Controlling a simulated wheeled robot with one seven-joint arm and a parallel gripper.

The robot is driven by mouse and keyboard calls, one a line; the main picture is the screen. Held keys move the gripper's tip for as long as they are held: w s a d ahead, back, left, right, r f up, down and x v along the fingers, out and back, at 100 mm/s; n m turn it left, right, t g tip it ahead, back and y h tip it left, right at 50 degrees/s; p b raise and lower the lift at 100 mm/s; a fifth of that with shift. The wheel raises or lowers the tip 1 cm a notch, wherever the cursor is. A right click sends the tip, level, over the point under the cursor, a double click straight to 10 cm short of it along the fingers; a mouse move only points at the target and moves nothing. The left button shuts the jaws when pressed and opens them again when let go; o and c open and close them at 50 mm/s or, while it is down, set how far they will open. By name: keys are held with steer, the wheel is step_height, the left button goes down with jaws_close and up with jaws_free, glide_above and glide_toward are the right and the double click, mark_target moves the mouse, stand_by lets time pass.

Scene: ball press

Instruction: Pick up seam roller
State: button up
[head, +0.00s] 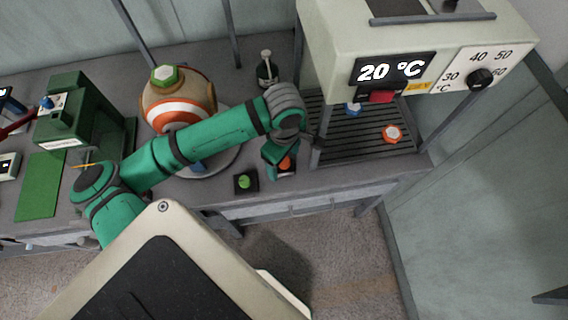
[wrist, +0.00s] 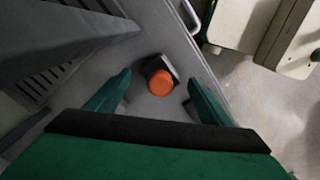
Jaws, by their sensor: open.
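I cannot tell for certain which thing is the seam roller. A small dark upright item with a pale knob (head: 266,70) stands at the back of the bench. My gripper (wrist: 157,82) is open, its two green fingers apart, pointing down near the bench's front edge. An orange round-topped piece on a dark block (wrist: 160,82) shows between the fingers in the wrist view, with no visible contact. It also shows in the head view as an orange top (head: 287,163), partly hidden by my gripper.
A green button on a dark block (head: 245,181) sits left of my gripper. The press (head: 345,35) and its slatted bed (head: 365,138) stand to the right, with a post close by. A striped ball (head: 178,105) and green machine (head: 75,110) stand left.

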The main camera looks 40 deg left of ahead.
steer(key=shift+f, duration=0.85)
steer(key=shift+c, duration=0.2)
steer(key=c, duration=1.1)
steer(key=shift+r, duration=0.15)
